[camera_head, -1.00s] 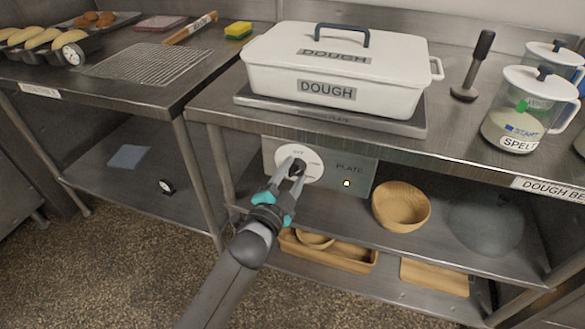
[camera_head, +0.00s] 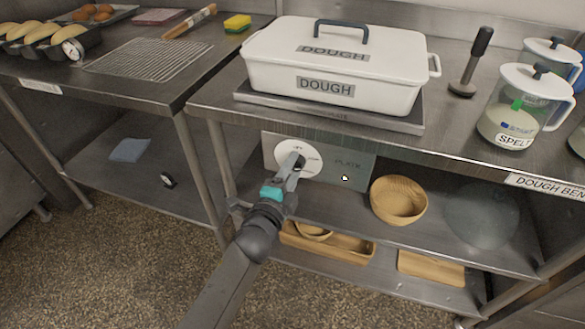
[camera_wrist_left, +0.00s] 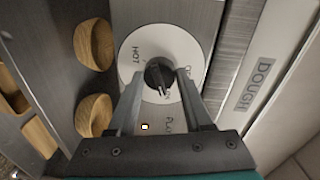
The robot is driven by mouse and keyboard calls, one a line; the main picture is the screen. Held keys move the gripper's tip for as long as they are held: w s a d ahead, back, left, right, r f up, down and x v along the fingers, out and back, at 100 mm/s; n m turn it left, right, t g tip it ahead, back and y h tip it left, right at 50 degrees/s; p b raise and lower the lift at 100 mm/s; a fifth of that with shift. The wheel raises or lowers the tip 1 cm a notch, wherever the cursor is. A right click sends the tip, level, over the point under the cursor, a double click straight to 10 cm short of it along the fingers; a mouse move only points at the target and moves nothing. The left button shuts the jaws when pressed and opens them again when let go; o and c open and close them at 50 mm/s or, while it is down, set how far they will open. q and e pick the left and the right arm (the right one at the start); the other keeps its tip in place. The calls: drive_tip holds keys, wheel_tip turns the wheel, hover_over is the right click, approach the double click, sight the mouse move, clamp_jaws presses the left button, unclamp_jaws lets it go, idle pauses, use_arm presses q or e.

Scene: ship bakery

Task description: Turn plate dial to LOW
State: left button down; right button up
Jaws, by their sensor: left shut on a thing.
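The plate dial is a round white disc (camera_head: 311,163) with a black knob, on a grey panel (camera_head: 355,171) under the bench top. In the left wrist view, the disc (camera_wrist_left: 182,48) reads HOT on the left, OFF on the right and what looks like LOW at the bottom. My left gripper (camera_head: 292,168) is shut on the black knob (camera_wrist_left: 158,74), with one finger on each side. The knob's ridge slants down toward the lower lettering; its exact pointer mark is hard to make out. A small lamp (camera_head: 345,178) on the panel looks whitish. My right gripper is not in view.
A white DOUGH box (camera_head: 280,75) sits on a flat metal plate (camera_head: 408,125) above the panel. A wooden bowl (camera_head: 399,201) stands on the shelf right of the dial.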

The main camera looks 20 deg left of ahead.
use_arm(q)
drive_tip(key=shift+c, duration=1.6)
unclamp_jaws()
drive_tip(key=shift+s, duration=0.55)
drive_tip(key=s+r+p, duration=0.1)
drive_tip(key=s+p, duration=0.1)
drive_tip(key=s, duration=1.2)
drive_tip(key=shift+a, duration=0.45)
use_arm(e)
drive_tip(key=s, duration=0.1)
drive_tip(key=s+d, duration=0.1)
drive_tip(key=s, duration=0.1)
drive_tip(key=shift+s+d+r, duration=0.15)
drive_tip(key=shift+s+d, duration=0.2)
